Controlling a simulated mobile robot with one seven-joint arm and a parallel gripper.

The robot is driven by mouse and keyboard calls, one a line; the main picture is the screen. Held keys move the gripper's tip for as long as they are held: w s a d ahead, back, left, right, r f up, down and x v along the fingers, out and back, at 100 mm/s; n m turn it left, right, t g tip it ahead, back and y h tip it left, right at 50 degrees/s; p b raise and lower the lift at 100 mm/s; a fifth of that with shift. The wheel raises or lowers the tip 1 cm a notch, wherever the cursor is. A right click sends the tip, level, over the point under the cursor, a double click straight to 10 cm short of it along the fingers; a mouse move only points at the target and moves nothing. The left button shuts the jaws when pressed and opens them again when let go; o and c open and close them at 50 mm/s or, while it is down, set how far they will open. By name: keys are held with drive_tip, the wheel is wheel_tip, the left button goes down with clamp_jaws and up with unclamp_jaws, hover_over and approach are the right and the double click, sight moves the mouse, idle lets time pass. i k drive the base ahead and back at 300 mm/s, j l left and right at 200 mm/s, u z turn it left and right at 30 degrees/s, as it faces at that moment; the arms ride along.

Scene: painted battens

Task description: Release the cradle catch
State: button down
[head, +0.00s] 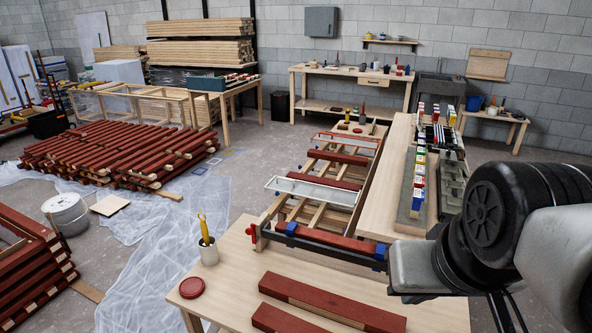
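The cradle (259,240) is a long, pale wooden frame running back from the near worktable, with red-painted battens lying across it. A red batten (335,243) lies across its near end between two blue blocks (380,252) (292,228). A small red knob-like part (251,232) sits at the cradle's near left corner; it may be the catch, but its setting is too small to tell. My arm's dark and pale links fill the right side, well right of the cradle. I cannot make out my gripper's fingertips.
The near worktable (228,285) holds loose red battens (332,302), a red lid (192,288) and a white pot (208,252) with a yellow-handled tool. A long bench (385,205) with coloured containers runs along the cradle's right. Stacked red battens (120,155) and plastic sheeting (160,240) lie left.

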sight(250, 231)
drive_tip(key=i+j+z, duration=0.1)
drive_tip(key=j, duration=0.65)
drive_tip(key=i+j+z, duration=0.15)
drive_tip(key=j, duration=0.6)
